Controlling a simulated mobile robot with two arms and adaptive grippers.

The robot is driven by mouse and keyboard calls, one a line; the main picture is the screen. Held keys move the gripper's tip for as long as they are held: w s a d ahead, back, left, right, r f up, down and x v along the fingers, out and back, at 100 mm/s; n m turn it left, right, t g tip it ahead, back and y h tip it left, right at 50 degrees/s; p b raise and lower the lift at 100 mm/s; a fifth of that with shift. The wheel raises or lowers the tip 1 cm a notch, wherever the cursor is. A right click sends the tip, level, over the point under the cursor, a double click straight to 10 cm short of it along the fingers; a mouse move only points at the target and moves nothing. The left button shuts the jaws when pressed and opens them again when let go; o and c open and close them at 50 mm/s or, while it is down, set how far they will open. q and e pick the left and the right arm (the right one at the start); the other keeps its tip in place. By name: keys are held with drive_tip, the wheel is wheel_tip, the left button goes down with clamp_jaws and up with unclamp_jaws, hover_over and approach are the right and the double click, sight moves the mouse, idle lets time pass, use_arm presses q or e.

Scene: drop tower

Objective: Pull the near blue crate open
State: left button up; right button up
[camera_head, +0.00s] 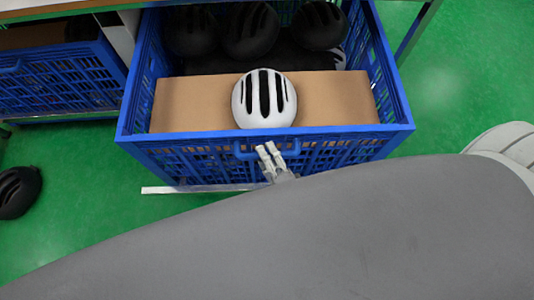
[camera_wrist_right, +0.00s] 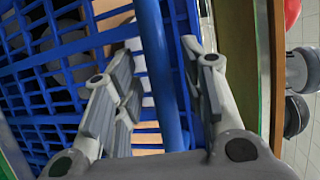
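The near blue crate (camera_head: 395,100) stands out from under the bench, with its open top showing. A white helmet with black vents (camera_head: 264,99) sits on a brown cardboard piece (camera_head: 190,105) inside it, with several black helmets (camera_head: 249,32) behind. My right gripper (camera_head: 267,151) is at the middle of the crate's front, by its handle. In the right wrist view, the crate's blue bar (camera_wrist_right: 157,70) runs between the two parted fingers (camera_wrist_right: 160,92), with gaps on both sides. My left gripper is not in view.
Another blue crate (camera_head: 60,78) sits on the left under the bench. A black helmet (camera_head: 17,191) lies on the green floor at far left. A pale strip (camera_head: 195,189) shows below the near crate's front. Green floor to the right is clear.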

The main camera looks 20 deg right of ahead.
drive_tip(key=v, duration=1.1)
drive_tip(key=shift+s, duration=0.3)
drive_tip(key=shift+f, duration=0.1)
